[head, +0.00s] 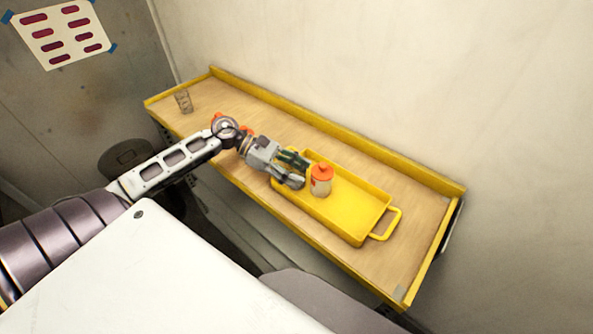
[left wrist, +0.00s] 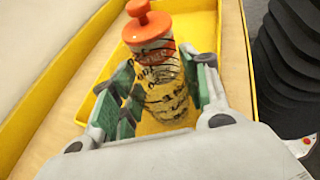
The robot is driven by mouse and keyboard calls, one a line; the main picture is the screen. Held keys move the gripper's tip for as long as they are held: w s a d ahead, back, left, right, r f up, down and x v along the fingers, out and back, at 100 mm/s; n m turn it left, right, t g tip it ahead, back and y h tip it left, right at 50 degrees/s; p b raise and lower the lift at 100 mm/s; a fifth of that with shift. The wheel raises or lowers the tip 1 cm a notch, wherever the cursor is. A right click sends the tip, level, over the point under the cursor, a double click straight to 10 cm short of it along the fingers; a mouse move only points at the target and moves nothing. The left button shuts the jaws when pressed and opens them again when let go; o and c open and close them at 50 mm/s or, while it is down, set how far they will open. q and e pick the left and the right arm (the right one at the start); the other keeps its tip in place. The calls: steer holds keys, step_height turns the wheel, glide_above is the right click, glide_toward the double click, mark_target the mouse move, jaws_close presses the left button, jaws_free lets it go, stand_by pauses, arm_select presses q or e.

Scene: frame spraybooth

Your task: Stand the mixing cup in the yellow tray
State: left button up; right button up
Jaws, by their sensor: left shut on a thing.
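My left gripper (head: 296,170) is over the left end of the yellow tray (head: 352,213). In the left wrist view its green-padded fingers (left wrist: 160,95) are shut on a clear mixing cup (left wrist: 168,100) with black markings. The tray's yellow shows through the cup. In the head view the fingers hide most of the cup, and I cannot tell whether its base touches the tray floor. An orange-capped bottle (head: 320,180) stands in the tray just beyond the fingertips; its cap also shows behind the cup in the left wrist view (left wrist: 146,24). My right gripper is not in view.
The tray sits on a wooden shelf (head: 415,195) with a raised yellow edge. Another clear marked cup (head: 183,101) stands at the shelf's far left. Orange-topped things (head: 247,130) are partly hidden behind my left arm. The tray's right part is clear.

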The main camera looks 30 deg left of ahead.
mark_target(287, 166)
arm_select(q)
steer(key=shift+f, duration=0.15)
steer(key=o, duration=0.5)
steer(key=shift+a+r, duration=0.1)
steer(key=shift+r, duration=0.1)
steer(key=shift+b+v, duration=0.4)
steer(key=shift+v, duration=1.05)
steer(key=shift+b+v, duration=0.95)
steer(key=shift+v, duration=3.5)
steer(key=shift+s, duration=0.1)
